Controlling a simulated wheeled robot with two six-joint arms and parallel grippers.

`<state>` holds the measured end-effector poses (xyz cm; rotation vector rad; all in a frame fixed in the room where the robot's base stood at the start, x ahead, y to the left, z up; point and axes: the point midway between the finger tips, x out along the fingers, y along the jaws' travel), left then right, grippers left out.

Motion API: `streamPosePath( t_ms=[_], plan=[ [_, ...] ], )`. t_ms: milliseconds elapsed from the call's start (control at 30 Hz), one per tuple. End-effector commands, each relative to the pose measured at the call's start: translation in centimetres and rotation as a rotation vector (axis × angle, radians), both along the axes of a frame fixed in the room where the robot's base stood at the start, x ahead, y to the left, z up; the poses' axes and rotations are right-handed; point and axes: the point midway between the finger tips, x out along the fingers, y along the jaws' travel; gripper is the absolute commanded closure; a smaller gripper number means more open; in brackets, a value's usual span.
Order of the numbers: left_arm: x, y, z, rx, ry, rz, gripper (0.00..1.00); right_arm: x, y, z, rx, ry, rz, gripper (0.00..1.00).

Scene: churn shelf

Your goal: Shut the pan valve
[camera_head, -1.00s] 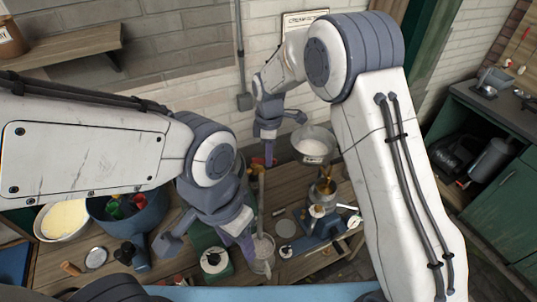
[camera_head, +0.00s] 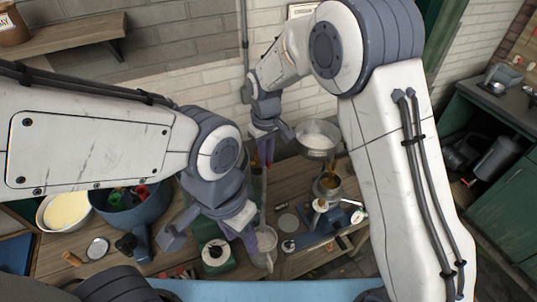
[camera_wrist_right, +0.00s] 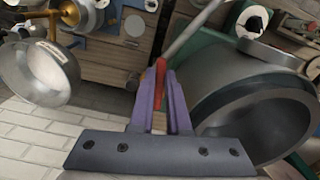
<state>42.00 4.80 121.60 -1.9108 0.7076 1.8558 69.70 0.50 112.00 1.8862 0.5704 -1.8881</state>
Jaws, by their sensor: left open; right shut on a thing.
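A pale round pan (camera_head: 317,138) with a small label stands beyond the table, right of my right gripper. It also shows at upper left in the right wrist view (camera_wrist_right: 35,72). Brass-coloured fittings (camera_wrist_right: 68,30) show beside it there; whether the valve is among them, and how it is set, I cannot tell. My right gripper (camera_head: 265,152) is shut on the red end (camera_wrist_right: 160,75) of a long thin rod (camera_wrist_right: 192,30), left of the pan and apart from it.
A large grey vessel (camera_wrist_right: 250,115) lies close to the right gripper in its wrist view. A blue pot (camera_head: 125,212), a cream bowl (camera_head: 65,210) and a green device (camera_head: 217,256) crowd the left side. A brick wall (camera_head: 180,45) stands behind.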

Motion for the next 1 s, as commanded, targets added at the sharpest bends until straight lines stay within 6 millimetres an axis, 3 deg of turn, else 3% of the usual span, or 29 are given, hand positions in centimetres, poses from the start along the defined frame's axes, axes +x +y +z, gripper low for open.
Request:
streamPosePath(
  t_ms=[400, 933, 967, 1000],
  plan=[
    [0.01, 0.0, -0.08, 0.0, 0.0, 0.0, 0.5, -0.25, 0.72, 0.21, 0.003, -0.004, -0.172, 1.0],
    [0.0, 0.01, -0.08, 0.0, 0.0, 0.0, 0.5, -0.25, 0.83, 0.23, 0.003, -0.005, -0.193, 1.0],
    [0.0, 0.01, -0.08, 0.0, 0.0, 0.0, 0.5, -0.25, 0.83, 0.23, 0.004, -0.005, -0.193, 0.74],
    [0.01, 0.0, -0.08, 0.0, 0.0, 0.0, 0.5, -0.26, 0.82, 0.22, 0.004, -0.005, -0.193, 0.58]
  ],
)
